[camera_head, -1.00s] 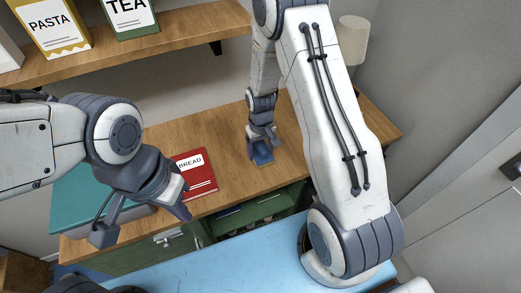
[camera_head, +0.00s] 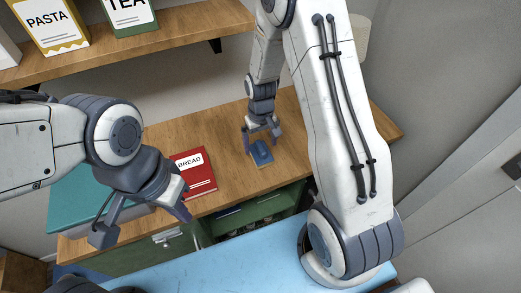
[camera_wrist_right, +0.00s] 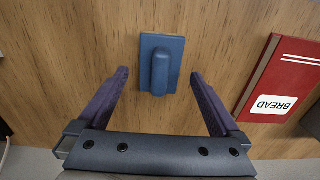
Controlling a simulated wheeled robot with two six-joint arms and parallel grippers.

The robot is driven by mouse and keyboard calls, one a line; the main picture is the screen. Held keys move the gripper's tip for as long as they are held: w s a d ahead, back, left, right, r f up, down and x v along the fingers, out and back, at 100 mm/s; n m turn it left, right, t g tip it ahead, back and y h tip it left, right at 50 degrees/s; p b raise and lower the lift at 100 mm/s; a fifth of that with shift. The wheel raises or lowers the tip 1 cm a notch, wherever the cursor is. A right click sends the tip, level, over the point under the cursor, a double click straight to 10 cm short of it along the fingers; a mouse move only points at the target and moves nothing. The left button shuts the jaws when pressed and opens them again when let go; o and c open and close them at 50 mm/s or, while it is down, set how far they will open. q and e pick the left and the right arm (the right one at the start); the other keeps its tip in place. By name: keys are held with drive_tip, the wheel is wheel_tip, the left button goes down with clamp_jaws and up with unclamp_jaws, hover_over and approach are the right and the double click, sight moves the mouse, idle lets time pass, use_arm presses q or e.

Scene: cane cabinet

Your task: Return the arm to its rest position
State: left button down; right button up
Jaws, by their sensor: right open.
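My right gripper (camera_head: 261,138) is open and empty above the wooden counter (camera_head: 230,150), just behind and above a small blue object (camera_head: 262,157) with a raised grip. In the right wrist view the blue object (camera_wrist_right: 150,85) lies on the wood ahead of the open fingers (camera_wrist_right: 160,85), apart from both. My left gripper (camera_head: 143,222) is open and empty, hanging in front of the counter's left part.
A red BREAD book or box (camera_head: 200,184) lies on the counter. A teal box (camera_head: 80,195) is at the left. A green cabinet (camera_head: 270,212) is below, partly open. A shelf (camera_head: 130,55) with PASTA and TEA boxes is above. A lamp (camera_head: 360,38) stands behind my right arm.

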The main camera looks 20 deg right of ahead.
wheel_tip(320, 180, up, 6)
drive_tip(key=shift+r, duration=0.2)
drive_tip(key=shift+s+a+r, duration=0.15)
drive_tip(key=shift+a+r, duration=0.05)
drive_tip(key=shift+a, duration=0.05)
drive_tip(key=s+a+r+n, duration=0.4)
drive_tip(key=s+a+r, duration=0.5)
drive_tip(key=s+a, duration=0.2)
drive_tip(key=s+a+r+n, duration=0.1)
drive_tip(key=s, duration=0.5)
drive_tip(key=s+a+r+n+y, duration=0.1)
drive_tip(key=s+r+n, duration=0.1)
drive_tip(key=s, duration=0.4)
drive_tip(key=shift+s+a+r, duration=0.15)
drive_tip(key=shift+s+a, duration=0.1)
drive_tip(key=shift+a, duration=0.1)
